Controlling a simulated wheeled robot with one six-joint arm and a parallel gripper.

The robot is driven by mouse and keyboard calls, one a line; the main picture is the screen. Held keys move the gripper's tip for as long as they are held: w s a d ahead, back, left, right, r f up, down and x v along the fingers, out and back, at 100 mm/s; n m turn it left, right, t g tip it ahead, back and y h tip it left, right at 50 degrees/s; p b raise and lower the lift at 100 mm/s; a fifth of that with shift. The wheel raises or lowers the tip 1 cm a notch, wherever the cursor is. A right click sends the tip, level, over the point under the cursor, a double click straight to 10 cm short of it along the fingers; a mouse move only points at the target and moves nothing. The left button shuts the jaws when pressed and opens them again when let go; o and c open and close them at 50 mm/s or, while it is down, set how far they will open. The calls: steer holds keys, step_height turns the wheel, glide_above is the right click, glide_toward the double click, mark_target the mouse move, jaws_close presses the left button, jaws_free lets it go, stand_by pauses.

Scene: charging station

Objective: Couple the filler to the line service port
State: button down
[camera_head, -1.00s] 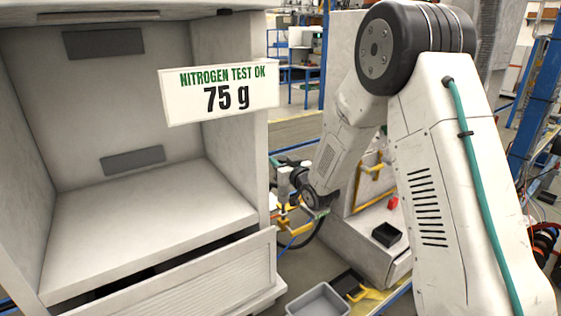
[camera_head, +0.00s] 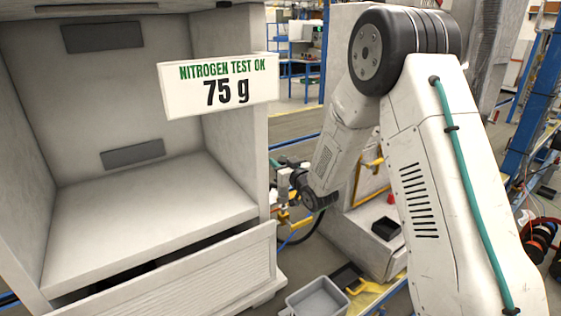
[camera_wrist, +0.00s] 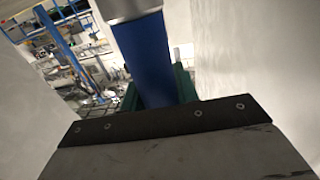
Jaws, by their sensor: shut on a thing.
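In the wrist view, my gripper (camera_wrist: 158,92) has green fingers shut around a blue cylindrical body (camera_wrist: 143,50) with a pale metal collar (camera_wrist: 131,8) at its upper end. This looks like the filler. Its far end is out of frame. In the head view, my gripper (camera_head: 290,184) is small, beside the right side of the white cabinet, and partly hidden by the cabinet edge. I cannot make out the line service port in either view, nor whether the held part touches anything.
The open-fronted white cabinet (camera_head: 155,205) fills the left and carries a sign (camera_head: 218,88) reading "NITROGEN TEST OK 75 g". Pale walls flank the gripper closely in the wrist view.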

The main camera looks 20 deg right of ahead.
steer(key=shift+f, duration=1.1)
steer(key=c, duration=1)
jaws_free()
steer(key=shift+o, duration=0.2)
steer(key=shift+s, duration=0.1)
steer(key=v, duration=0.7)
steer(key=shift+s, duration=0.3)
steer(key=shift+d+f, duration=0.1)
steer(key=shift+d, duration=0.05)
